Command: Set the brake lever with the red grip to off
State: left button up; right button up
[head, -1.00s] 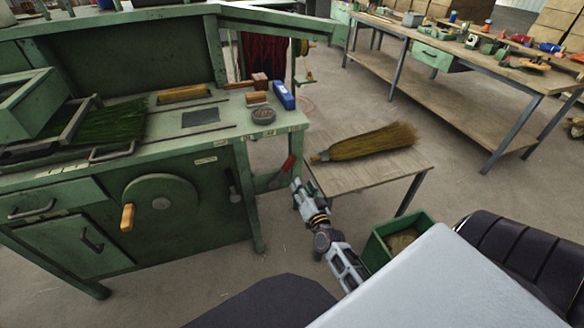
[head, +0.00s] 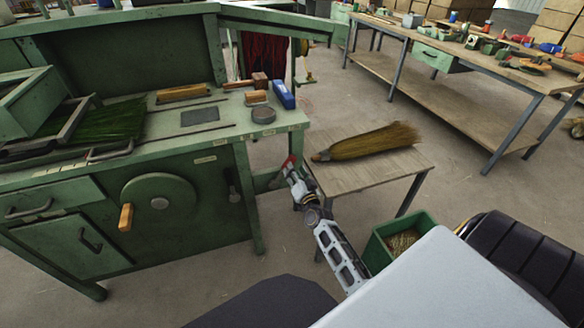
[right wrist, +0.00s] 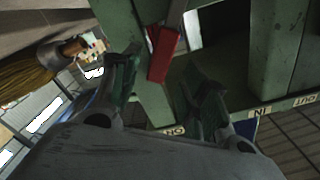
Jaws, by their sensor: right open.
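The brake lever's red grip (head: 289,162) shows at the right end of the green bench, just beyond my right gripper (head: 295,176), which partly covers it. In the right wrist view the red grip (right wrist: 164,54) appears ahead of and between the two open fingers (right wrist: 166,88). The fingers are apart and hold nothing. I cannot tell whether either finger touches the grip. My left gripper is not in view.
The green bench (head: 200,148) has a crank wheel (head: 160,200) on its front. A small wooden table (head: 365,174) with a broom (head: 372,142) stands right of my right gripper. A green bin (head: 378,255) is close to my forearm. Labels "IN" and "OUT" show in the wrist view.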

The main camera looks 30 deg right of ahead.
aim_at(282, 173)
jog(key=x, duration=0.3)
jog(key=shift+w+d+b, duration=0.1)
jog(key=shift+w+b, duration=0.2)
jog(key=shift+w, duration=0.1)
jog(key=c, duration=1)
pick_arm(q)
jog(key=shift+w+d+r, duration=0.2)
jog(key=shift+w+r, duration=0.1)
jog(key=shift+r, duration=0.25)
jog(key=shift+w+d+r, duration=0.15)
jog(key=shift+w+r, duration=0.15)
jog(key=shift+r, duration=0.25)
